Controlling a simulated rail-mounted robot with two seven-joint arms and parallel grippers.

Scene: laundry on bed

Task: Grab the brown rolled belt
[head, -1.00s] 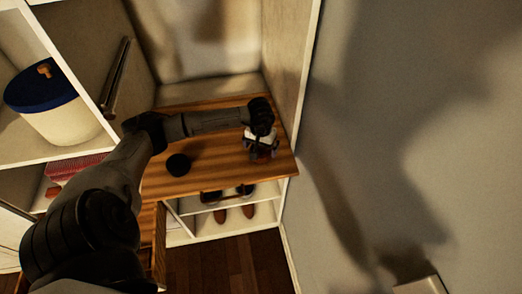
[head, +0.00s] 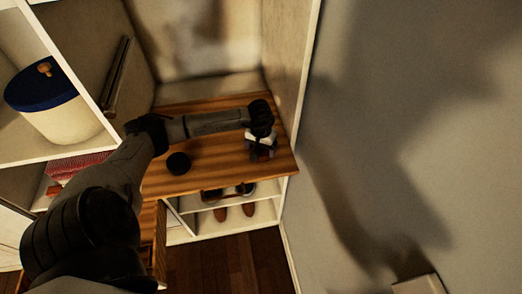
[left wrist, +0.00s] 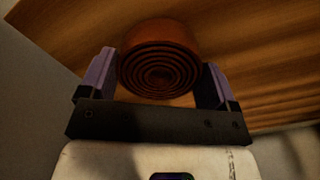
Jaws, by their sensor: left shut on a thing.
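The brown rolled belt (left wrist: 158,58) shows in the left wrist view as a tight reddish-brown spiral. It sits between the two purple-grey fingers of my left gripper (left wrist: 158,65), which is shut on it. In the head view my left gripper (head: 262,148) is at the right end of the wooden shelf top (head: 215,152), close to the right wall panel. There the belt is mostly hidden by the gripper and too dark to make out clearly. My right gripper is not in view.
A small black round object (head: 179,163) lies on the wooden top, left of my gripper. Brown shoes (head: 235,211) stand on the white shelf below. A white tub with a blue lid (head: 45,90) is on the left shelf, above folded red cloth (head: 78,165).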

